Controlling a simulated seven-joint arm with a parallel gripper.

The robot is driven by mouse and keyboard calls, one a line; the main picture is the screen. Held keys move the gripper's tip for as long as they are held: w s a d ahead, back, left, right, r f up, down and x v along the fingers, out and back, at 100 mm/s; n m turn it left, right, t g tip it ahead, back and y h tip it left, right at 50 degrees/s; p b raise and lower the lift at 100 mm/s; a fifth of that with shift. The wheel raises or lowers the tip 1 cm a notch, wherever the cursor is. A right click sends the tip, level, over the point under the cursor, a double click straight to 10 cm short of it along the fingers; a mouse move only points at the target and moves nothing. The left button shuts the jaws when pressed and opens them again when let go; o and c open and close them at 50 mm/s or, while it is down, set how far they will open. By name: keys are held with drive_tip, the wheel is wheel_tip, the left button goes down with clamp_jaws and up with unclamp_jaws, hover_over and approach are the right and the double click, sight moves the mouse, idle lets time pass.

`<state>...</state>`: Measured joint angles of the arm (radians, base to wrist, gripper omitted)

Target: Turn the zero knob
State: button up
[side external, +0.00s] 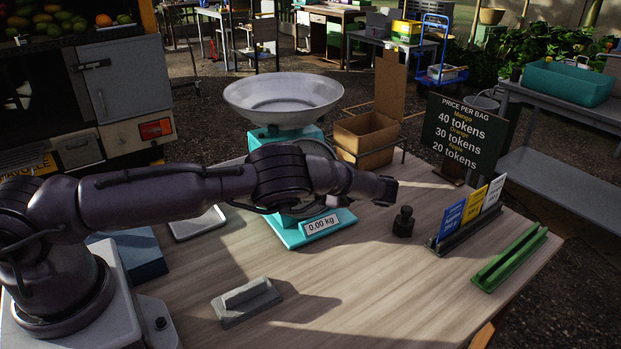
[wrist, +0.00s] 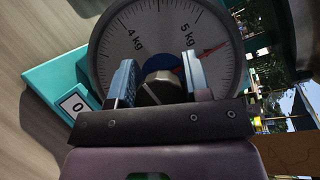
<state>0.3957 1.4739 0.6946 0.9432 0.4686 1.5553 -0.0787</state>
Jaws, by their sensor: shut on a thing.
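The teal scale (side external: 292,235) stands on the table with a pale bowl (side external: 284,108) on top. Its front display (side external: 321,224) reads 0.00 kg. In the wrist view, the round dial (wrist: 165,25) fills the top, with 4 kg and 5 kg marks and a red needle near 5 kg. The dark zero knob (wrist: 160,90) is at the lower part of the dial, between the two fingers of my gripper (wrist: 160,82). My gripper is shut on the knob. In the side view my arm crosses in front of the scale and hides the knob and fingers.
A black weight (side external: 403,222) stands right of the scale. Beyond it are a holder with coloured cards (side external: 466,214), a green rail (side external: 509,258) and a price board (side external: 462,133). A grey handled block (side external: 245,303) lies in front. A cardboard box (side external: 366,140) stands behind.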

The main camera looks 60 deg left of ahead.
drive_tip(key=shift+w+d+n, duration=0.15)
drive_tip(key=shift+n, duration=0.35)
drive_tip(key=o, duration=0.9)
drive_tip(key=shift+v, duration=3.65)
drive_tip(key=shift+r, duration=0.25)
